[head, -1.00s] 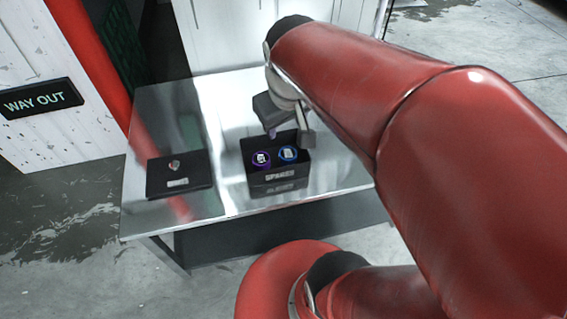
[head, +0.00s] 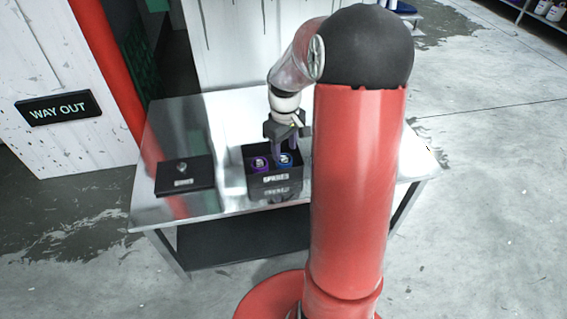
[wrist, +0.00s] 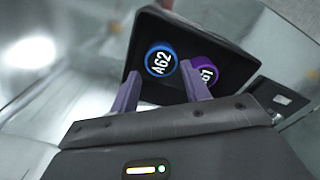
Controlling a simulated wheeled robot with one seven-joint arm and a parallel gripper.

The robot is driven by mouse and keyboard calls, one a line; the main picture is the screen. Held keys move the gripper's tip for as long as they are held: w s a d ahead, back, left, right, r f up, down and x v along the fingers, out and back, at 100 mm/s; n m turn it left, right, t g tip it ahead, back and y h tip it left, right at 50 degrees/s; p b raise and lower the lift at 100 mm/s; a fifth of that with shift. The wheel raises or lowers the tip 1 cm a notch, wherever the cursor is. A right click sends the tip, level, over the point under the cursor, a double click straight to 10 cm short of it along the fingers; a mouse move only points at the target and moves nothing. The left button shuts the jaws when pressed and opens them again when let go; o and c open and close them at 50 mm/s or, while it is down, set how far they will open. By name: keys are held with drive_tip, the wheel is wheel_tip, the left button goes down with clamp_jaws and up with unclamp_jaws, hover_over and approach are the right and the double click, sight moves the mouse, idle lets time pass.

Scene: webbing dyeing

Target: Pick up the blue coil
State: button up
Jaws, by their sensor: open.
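The blue coil (head: 284,160) sits in the right part of a black open box (head: 275,187) on the metal table. It also shows in the wrist view (wrist: 160,63), labelled A62. A purple coil (head: 259,164) lies beside it to the left in the head view; the wrist view shows it partly hidden behind a finger (wrist: 205,72). My gripper (head: 287,147) is above the box, pointing down, its fingers apart and empty. In the wrist view the two fingertips (wrist: 158,80) are spread near the coils; whether they touch the blue coil cannot be told.
A white wall panel stands behind the table. My red arm covers the table's right part. A "WAY OUT" sign (head: 58,107) is at the left.

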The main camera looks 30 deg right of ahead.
sight(284, 159)
wheel_tip(284, 159, down, 4)
drive_tip(key=shift+a+f, duration=0.1)
drive_tip(key=shift+f, duration=0.1)
drive_tip(key=shift+c, duration=0.5)
drive_tip(key=c, duration=0.5)
drive_tip(key=shift+r, duration=0.1)
drive_tip(key=shift+c, duration=0.2)
